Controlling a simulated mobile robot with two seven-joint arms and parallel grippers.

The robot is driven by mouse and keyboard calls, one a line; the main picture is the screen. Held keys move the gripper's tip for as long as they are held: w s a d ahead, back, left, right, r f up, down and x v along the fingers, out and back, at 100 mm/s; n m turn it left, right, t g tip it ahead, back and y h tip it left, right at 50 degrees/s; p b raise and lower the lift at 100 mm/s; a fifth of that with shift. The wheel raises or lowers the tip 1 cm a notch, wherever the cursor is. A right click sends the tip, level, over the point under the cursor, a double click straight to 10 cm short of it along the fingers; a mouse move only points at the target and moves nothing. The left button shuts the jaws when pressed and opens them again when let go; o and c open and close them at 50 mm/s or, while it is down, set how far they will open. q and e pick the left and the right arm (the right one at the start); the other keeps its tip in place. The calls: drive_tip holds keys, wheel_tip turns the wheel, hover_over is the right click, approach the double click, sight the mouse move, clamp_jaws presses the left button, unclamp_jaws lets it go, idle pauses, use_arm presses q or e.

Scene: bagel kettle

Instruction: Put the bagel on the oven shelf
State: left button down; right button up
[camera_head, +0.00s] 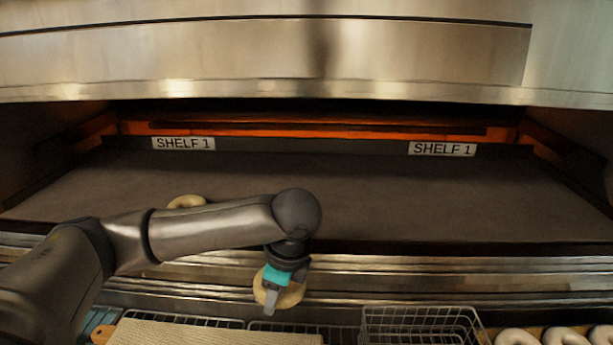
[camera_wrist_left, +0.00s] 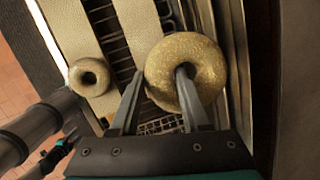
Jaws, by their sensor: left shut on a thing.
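My left gripper (camera_head: 271,302) is shut on a pale bagel (camera_head: 292,296), held in front of the oven's front edge, above the racks. In the left wrist view, one finger of the left gripper (camera_wrist_left: 160,82) passes into the hole of the held bagel (camera_wrist_left: 207,56) and the other is outside its ring.
A pale board (camera_head: 200,333) lies below the oven front; a bagel (camera_wrist_left: 89,77) sits on a pale board in the left wrist view. A wire basket (camera_head: 420,322) and several bagels (camera_head: 517,337) are at lower right. The shelf's middle and right are clear under the steel hood (camera_head: 400,60).

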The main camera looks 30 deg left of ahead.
use_arm(q)
drive_tip(key=a+r+m+t+p, duration=0.1)
drive_tip(key=a+r+m+p, duration=0.3)
drive_tip(key=a+r+m, duration=0.3)
drive_tip(key=shift+n+h, duration=0.4)
drive_tip(key=w+a, duration=0.2)
drive_tip(key=w, duration=0.2)
drive_tip(key=w+a+f+p, duration=0.1)
drive_tip(key=w+a, duration=0.2)
drive_tip(key=w, duration=0.2)
drive_tip(key=w+a, duration=0.3)
drive_tip(key=w, duration=0.1)
drive_tip(key=shift+w+f+p, duration=0.15)
drive_tip(key=shift+w+p, duration=0.05)
drive_tip(key=shift+p, duration=0.1)
drive_tip(key=shift+w+a, duration=0.35)
drive_tip(key=shift+w, duration=0.2)
drive_tip(key=shift+w+a, duration=0.35)
drive_tip(key=shift+w, duration=0.2)
drive_tip(key=x, duration=0.3)
drive_tip(key=shift+s+d+f, duration=0.15)
drive_tip(key=shift+d, duration=0.1)
drive_tip(key=shift+f, duration=0.2)
drive_tip(key=shift+f, duration=0.15)
drive_tip(key=c, duration=0.6)
unclamp_jaws()
drive_tip(key=shift+c, duration=0.2)
